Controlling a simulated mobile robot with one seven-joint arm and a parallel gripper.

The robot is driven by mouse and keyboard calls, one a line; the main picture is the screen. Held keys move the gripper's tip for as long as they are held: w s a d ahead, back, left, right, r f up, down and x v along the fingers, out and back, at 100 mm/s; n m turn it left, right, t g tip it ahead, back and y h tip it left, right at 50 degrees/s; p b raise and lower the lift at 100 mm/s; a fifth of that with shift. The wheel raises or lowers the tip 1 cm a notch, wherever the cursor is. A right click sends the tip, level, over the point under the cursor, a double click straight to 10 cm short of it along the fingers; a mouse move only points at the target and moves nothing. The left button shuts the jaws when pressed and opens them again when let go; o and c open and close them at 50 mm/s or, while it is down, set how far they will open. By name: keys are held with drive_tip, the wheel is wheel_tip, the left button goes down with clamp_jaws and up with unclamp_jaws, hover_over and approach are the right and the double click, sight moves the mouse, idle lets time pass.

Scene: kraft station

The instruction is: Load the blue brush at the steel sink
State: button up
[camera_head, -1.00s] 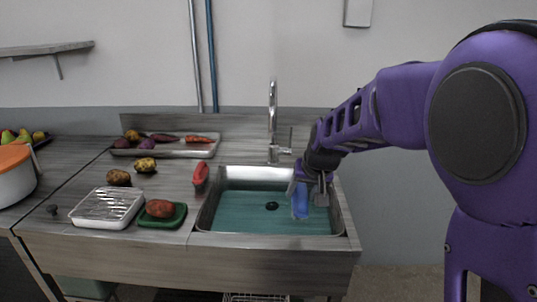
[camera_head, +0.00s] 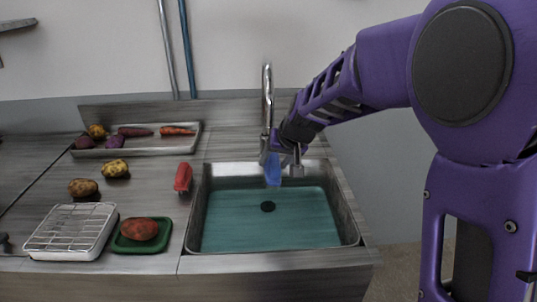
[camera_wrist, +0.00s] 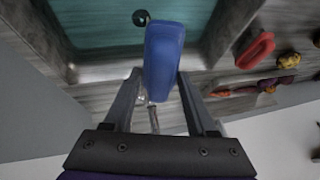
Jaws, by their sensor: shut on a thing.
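The blue brush (camera_head: 273,170) hangs from my gripper (camera_head: 285,165) over the back part of the steel sink (camera_head: 196,215). In the wrist view the blue brush (camera_wrist: 163,60) lies between the two fingers of my gripper (camera_wrist: 155,85), which is shut on it. The sink basin looks teal inside, with a dark round drain (camera_head: 268,207). The brush is near the tap, and the lower end appears above the basin floor. Whether it touches the sink's back wall I cannot tell.
The tap (camera_head: 267,100) stands behind the sink, close to my gripper. A red-handled thing (camera_head: 183,177) lies left of the sink. A green tray (camera_head: 120,243) with a reddish potato, a white dish with a rack (camera_head: 72,232) and a metal tray (camera_head: 140,150) with vegetables are further left.

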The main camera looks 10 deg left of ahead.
wheel_tip(320, 180, down, 13)
drive_tip(key=b, duration=0.6)
idle(0.6)
drive_tip(key=shift+r, duration=0.1)
idle(0.4)
drive_tip(key=shift+r+p, duration=4.2)
drive_tip(key=shift+r, duration=1.3)
drive_tip(key=shift+r, duration=0.1)
drive_tip(key=shift+r+p, duration=1.45)
drive_tip(key=shift+r, duration=0.5)
